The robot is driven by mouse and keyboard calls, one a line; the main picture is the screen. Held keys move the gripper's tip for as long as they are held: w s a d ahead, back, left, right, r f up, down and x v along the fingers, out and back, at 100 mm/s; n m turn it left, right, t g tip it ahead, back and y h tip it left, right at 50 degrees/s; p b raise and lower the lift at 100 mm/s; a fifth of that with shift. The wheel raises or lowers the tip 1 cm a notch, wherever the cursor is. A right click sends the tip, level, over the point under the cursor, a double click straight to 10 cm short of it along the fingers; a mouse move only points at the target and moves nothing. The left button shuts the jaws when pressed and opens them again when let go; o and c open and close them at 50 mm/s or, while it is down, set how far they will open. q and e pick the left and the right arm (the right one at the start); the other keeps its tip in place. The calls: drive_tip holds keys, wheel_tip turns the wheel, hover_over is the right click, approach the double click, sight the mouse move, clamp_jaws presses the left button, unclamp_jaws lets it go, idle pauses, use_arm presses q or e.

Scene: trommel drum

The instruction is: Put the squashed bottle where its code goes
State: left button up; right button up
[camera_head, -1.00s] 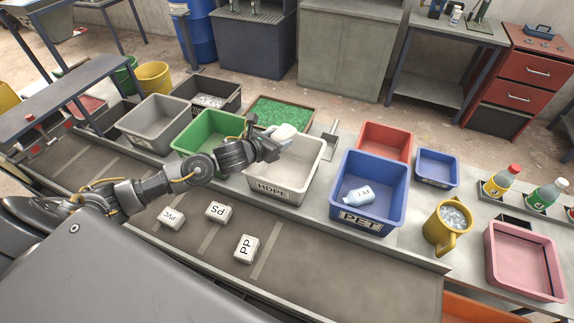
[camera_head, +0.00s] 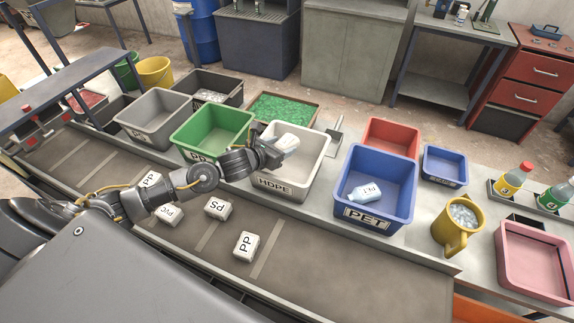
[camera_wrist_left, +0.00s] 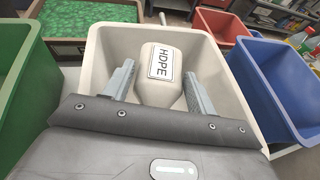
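The white bottle (camera_head: 284,144) is at my left gripper (camera_head: 279,155), over the cream HDPE bin (camera_head: 310,175). In the left wrist view the bottle (camera_wrist_left: 160,72) shows a label reading HDPE and lies between the two fingers of my left gripper (camera_wrist_left: 159,75). The bin's cream walls (camera_wrist_left: 102,48) surround bottle and fingers in that view. My right gripper is not in view.
The blue PET bin (camera_head: 400,185) with a PET bottle (camera_head: 365,193) stands right of the HDPE bin; the green bin (camera_head: 185,140) stands left. Labelled blocks, including a PP block (camera_head: 246,246), lie on the conveyor in front. A yellow mug (camera_head: 450,240) stands right.

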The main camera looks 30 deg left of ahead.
use_arm(q)
drive_tip(key=o, duration=0.4)
drive_tip(key=shift+s+a, duration=0.1)
drive_tip(key=shift+s, duration=0.15)
drive_tip(key=b+v, duration=0.3)
drive_tip(key=v, duration=0.6)
drive_tip(key=shift+s+r+b, duration=0.2)
drive_tip(key=shift+s+b, duration=0.05)
drive_tip(key=shift+b, duration=0.1)
drive_tip(key=shift+s+a+r, duration=0.1)
drive_tip(key=shift+s+r, duration=0.1)
drive_tip(key=shift+s, duration=0.1)
